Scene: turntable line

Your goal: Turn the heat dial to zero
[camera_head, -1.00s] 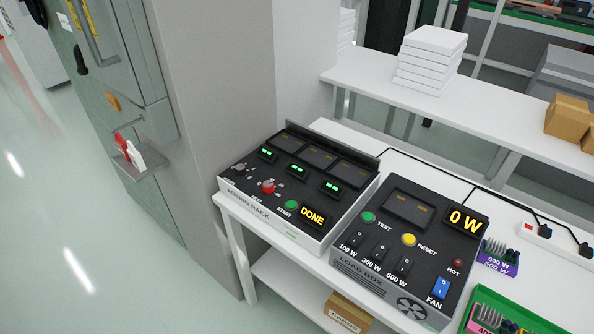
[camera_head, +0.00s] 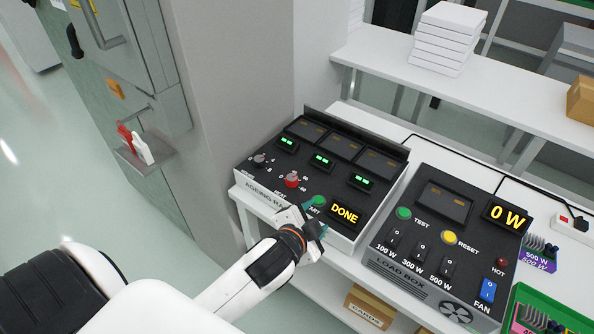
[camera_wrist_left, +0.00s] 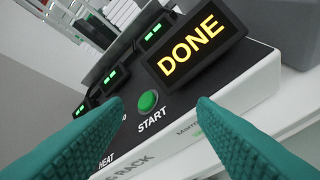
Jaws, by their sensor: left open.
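The heat dial is the red knob (camera_head: 292,180) on the sloping black panel of the ageing rack (camera_head: 258,199), with small scale marks around it. The rack's screen reads DONE (camera_head: 344,214). My left gripper (camera_head: 318,222) is at the rack's front edge, close to the green START button and to the right of the red knob. It covers part of the labels. In the left wrist view its two teal fingers (camera_wrist_left: 160,130) are apart with nothing between them, and the START button (camera_wrist_left: 148,102) shows beyond them. The red knob is not visible there. My right gripper is not in view.
A smaller grey knob (camera_head: 259,160) sits left of the red one. The load box (camera_head: 400,275), reading 0 W, stands close on the right with switches and buttons. A grey pillar (camera_head: 235,90) rises behind the rack's left side. The space above the panel is free.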

